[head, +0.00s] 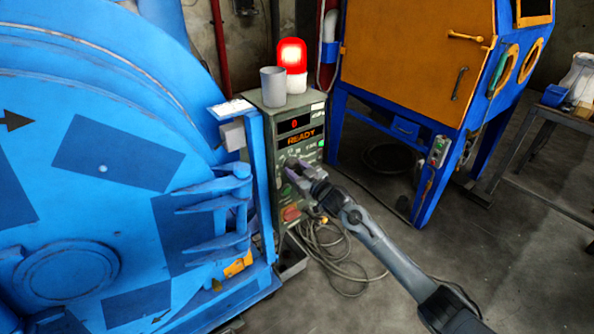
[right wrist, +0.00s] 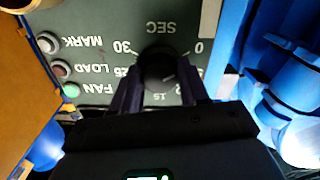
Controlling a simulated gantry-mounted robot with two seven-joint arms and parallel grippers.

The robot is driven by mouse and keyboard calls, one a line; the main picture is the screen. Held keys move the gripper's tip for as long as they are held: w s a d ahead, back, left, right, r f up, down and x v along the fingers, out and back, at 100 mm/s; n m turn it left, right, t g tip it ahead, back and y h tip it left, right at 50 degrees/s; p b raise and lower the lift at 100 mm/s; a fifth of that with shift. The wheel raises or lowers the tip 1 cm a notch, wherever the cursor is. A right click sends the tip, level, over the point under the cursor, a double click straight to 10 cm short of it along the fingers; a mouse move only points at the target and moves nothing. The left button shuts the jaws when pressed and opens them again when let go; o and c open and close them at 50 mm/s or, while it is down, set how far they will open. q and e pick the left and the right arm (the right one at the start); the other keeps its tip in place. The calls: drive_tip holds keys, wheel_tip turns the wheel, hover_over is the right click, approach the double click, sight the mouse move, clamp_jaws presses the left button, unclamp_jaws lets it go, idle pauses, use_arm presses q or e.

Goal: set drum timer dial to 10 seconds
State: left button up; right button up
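The black timer dial (right wrist: 160,68) is on the control panel, centred in the right wrist view, where the lettering is upside down. Labels 0, 30 and SEC surround it, and 15 shows partly below. A faint light mark on the dial seems to point to the lower right, between 0 and 15. My right gripper (right wrist: 161,80) has one finger on each side of the dial and appears closed on it. In the head view my right gripper (head: 292,166) reaches the panel of the green control box (head: 270,127) and hides the dial. My left gripper is not in view.
The box's display reads READY (head: 300,136). A grey cup (head: 273,87) and a lit red beacon (head: 292,62) stand on top. A blue drum machine (head: 110,150) is close on the left, an orange cabinet (head: 415,60) on the right. Loose cables (head: 335,255) lie below.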

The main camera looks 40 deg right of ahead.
drive_tip(key=c, duration=0.5)
drive_tip(key=shift+r+m+p, duration=0.15)
drive_tip(key=shift+m+p, duration=0.55)
drive_tip(key=shift+p, duration=0.4)
drive_tip(key=shift+c, duration=0.2)
drive_tip(key=m+p, duration=0.4)
drive_tip(key=shift+a, duration=0.1)
drive_tip(key=m+p, duration=0.4)
drive_tip(key=m, duration=0.1)
drive_tip(key=shift+m, duration=0.3)
drive_tip(key=m+p, duration=0.2)
drive_tip(key=m, duration=0.2)
drive_tip(key=shift+a, duration=0.1)
drive_tip(key=shift+m, duration=0.4)
